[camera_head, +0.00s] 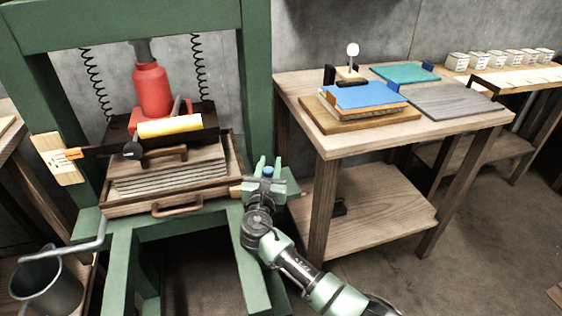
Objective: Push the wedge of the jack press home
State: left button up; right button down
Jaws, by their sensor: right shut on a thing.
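The jack press has a green frame (258,85) and a red bottle jack (153,88) above a stack of boards (170,176). A short light-wood piece, which looks like the wedge (236,190), shows at the lower right of the stack, beside the right post. My right gripper (267,168) is at its outer end, with green fingers pointing up and away. It is shut on the wedge as far as I can tell; the hand hides most of it. A small blue part shows between the fingers. How deep the wedge sits is hidden. My left gripper is out of view.
A wooden table (340,140) to the right holds a blue-topped board stack (363,95), a green board (404,73) and a grey board (452,100).

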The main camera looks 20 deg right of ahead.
aim_at(266, 176)
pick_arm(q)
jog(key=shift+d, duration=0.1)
pick_arm(e)
jog(key=shift+a+f, duration=0.1)
jog(key=shift+a, duration=0.15)
jog(key=c, duration=1.5)
grip_release()
jog(key=o, duration=0.4)
jog(key=shift+a, duration=0.15)
jog(key=shift+o, duration=0.2)
jog(key=shift+s, duration=0.1)
jog(key=shift+s, duration=0.35)
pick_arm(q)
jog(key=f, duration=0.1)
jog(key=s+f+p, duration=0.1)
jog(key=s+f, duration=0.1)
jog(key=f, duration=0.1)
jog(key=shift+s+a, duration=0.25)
pick_arm(e)
jog(key=v, duration=0.7)
